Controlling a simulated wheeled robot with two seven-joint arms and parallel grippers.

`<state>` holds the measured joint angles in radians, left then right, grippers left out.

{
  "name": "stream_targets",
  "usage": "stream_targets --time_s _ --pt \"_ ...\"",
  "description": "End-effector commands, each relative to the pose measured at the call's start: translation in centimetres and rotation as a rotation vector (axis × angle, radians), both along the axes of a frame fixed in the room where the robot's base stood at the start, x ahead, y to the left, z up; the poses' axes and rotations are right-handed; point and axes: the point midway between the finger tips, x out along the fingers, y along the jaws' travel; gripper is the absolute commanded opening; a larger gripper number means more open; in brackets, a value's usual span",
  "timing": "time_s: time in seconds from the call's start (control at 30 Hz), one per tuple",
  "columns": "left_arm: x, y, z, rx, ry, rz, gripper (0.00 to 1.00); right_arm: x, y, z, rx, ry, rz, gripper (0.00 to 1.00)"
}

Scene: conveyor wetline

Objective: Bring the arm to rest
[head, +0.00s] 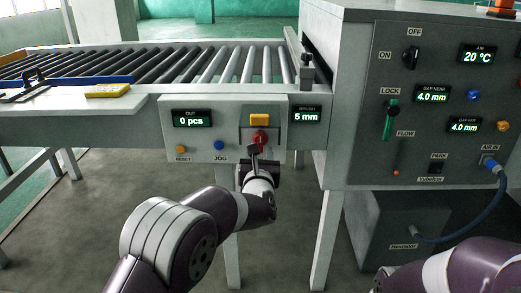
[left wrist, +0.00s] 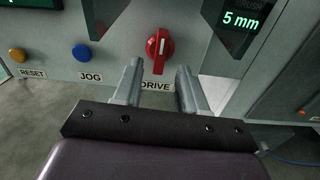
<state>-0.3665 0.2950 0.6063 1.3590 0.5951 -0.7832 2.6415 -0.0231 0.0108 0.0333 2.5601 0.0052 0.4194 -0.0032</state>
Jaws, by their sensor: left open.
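My left gripper (head: 252,158) is in front of the conveyor's control box, just below and in front of the red drive knob (head: 260,138). In the left wrist view the two fingers of the left gripper (left wrist: 158,74) stand apart with nothing between them. The red knob (left wrist: 159,48) shows beyond the gap, above the DRIVE label, apart from the fingers. Part of my right arm (head: 455,270) shows at the bottom right; its gripper fingers do not show.
The roller conveyor (head: 215,64) lies behind. A grey machine panel (head: 445,100) and blue hose (head: 490,205) stand at right.

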Motion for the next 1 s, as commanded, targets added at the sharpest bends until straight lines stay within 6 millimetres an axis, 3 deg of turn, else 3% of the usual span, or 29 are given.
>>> stream_targets --time_s 0.17,0.47,0.57,0.67,0.77,0.9,1.0 --pt "-1.7 -0.1 -0.2 0.000 0.000 -0.001 0.41 0.0 0.0 -1.2 0.000 0.000 0.000 0.41" --pt "-1.9 -0.1 0.0 0.009 0.000 0.000 0.41 0.0 0.0 -1.1 0.000 0.000 0.000 0.41" --pt "-1.8 -0.3 -0.4 0.149 0.028 -0.014 0.41 0.0 0.0 -1.1 0.000 0.000 0.000 0.41" --pt "-2.7 -1.8 -4.2 0.556 0.159 -0.139 0.41 0.0 0.0 -1.1 0.000 0.000 0.000 0.41" --pt "-6.4 -2.9 -10.0 1.149 0.307 -0.433 0.41 0.0 0.0 -1.1 0.000 0.000 0.000 0.41" --pt "-14.6 -0.1 -16.3 1.881 0.348 -0.992 0.41 0.0 0.0 -1.1 0.000 0.000 0.000 0.41" --pt "-21.2 3.3 -18.9 2.203 0.252 -1.414 0.41 0.0 0.0 -1.1 0.000 0.000 0.000 0.41"
